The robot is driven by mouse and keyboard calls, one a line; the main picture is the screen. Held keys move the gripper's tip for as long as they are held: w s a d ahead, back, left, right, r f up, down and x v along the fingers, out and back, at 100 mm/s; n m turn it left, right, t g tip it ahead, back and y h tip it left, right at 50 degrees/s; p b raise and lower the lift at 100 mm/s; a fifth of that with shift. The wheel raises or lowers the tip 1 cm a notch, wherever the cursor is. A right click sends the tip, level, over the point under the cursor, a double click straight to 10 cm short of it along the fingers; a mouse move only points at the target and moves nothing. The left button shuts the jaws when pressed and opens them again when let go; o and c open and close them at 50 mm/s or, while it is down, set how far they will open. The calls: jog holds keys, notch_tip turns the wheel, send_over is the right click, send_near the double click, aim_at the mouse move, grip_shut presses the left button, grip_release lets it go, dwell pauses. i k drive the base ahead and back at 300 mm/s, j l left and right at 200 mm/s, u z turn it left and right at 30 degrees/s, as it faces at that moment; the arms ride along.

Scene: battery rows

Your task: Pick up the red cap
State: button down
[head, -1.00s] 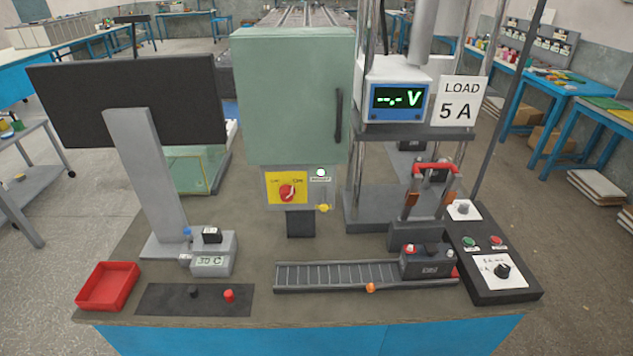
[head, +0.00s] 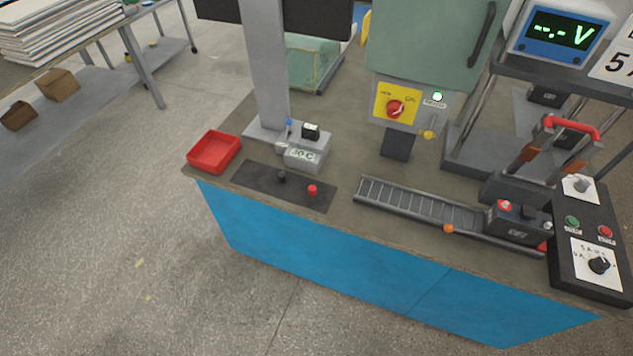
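A small red cap (head: 312,190) stands on the right part of a flat black mat (head: 255,184) near the front edge of the bench. A small black cap (head: 281,176) stands on the same mat, left of the red one and apart from it. A battery (head: 518,222) at the right end of the roller track has a red piece (head: 505,205) on its top. My gripper is not in view.
A red tray (head: 214,152) sits at the bench's left corner. A grey device with a small display (head: 303,155) stands behind the mat. A roller track (head: 420,205) and a control box (head: 590,245) are to the right. A green cabinet (head: 430,45) stands behind.

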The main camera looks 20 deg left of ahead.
aim_at(311, 189)
jog(key=i+j, duration=0.1)
jog(key=j, duration=0.3)
jog(key=i+j, duration=0.15)
jog(key=j, duration=0.3)
jog(key=i+j, duration=0.1)
jog(key=j, duration=0.3)
jog(key=i+j, duration=0.1)
jog(key=j, duration=0.3)
jog(key=i+j, duration=0.1)
jog(key=j, duration=0.3)
jog(key=i+j, duration=0.15)
jog(key=j, duration=0.3)
jog(key=i+j, duration=0.1)
jog(key=j, duration=0.3)
jog(key=i+j, duration=0.1)
jog(key=j, duration=0.3)
jog(key=z, duration=0.05)
